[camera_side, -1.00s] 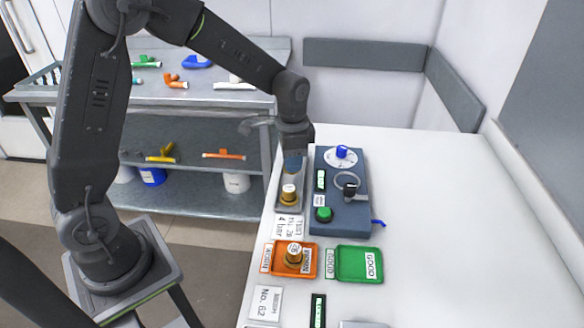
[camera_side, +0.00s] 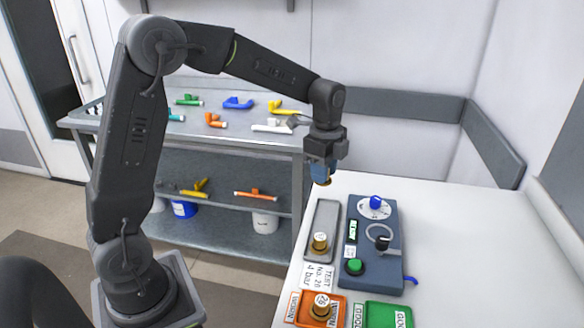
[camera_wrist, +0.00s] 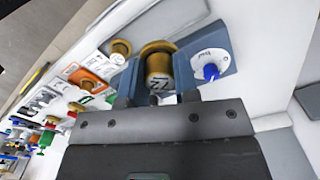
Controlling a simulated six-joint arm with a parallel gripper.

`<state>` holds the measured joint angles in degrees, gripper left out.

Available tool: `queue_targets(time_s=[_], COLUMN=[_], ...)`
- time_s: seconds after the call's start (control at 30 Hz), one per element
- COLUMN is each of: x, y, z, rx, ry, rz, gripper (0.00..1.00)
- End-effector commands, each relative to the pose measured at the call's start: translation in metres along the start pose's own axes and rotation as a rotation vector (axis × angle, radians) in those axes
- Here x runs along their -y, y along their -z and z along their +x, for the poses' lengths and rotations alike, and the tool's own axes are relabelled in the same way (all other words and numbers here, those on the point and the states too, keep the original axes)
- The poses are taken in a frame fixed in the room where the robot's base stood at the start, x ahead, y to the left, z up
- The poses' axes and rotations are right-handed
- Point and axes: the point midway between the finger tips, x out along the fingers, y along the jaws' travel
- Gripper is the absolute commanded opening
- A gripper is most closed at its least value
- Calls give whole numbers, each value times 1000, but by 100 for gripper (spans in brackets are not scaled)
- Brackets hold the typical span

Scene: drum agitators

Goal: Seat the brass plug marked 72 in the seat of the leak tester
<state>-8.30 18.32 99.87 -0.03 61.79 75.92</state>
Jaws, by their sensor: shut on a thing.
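My gripper (camera_side: 321,172) is shut on a brass plug (camera_wrist: 158,74) marked 72 in the wrist view. The side view shows only a small brass bit of that plug (camera_side: 326,182) under the fingers. It hangs above the far end of the grey tray, clear of the table. The leak tester (camera_side: 391,264) is a blue-grey box to the right of the tray, with a blue knob on a white dial (camera_side: 375,206), a green button (camera_side: 355,267) and a black part with a ring (camera_side: 381,240). I cannot make out the seat clearly.
The grey tray (camera_side: 323,215) holds another brass plug (camera_side: 320,242). An orange tray (camera_side: 336,301) in front holds a plug marked 26 (camera_side: 321,306). A green GOOD tray (camera_side: 380,315) and a test card (camera_side: 317,277) lie nearby. The table's right side is clear.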

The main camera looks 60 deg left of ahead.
Motion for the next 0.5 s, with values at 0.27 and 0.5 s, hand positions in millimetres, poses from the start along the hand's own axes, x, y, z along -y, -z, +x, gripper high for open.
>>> queue_targets(time_s=[0.27,0.5], x=[8,4], y=[112,149], z=[9,14], rx=[0,-1], ry=[0,1], rz=[666,900], gripper=[0,0])
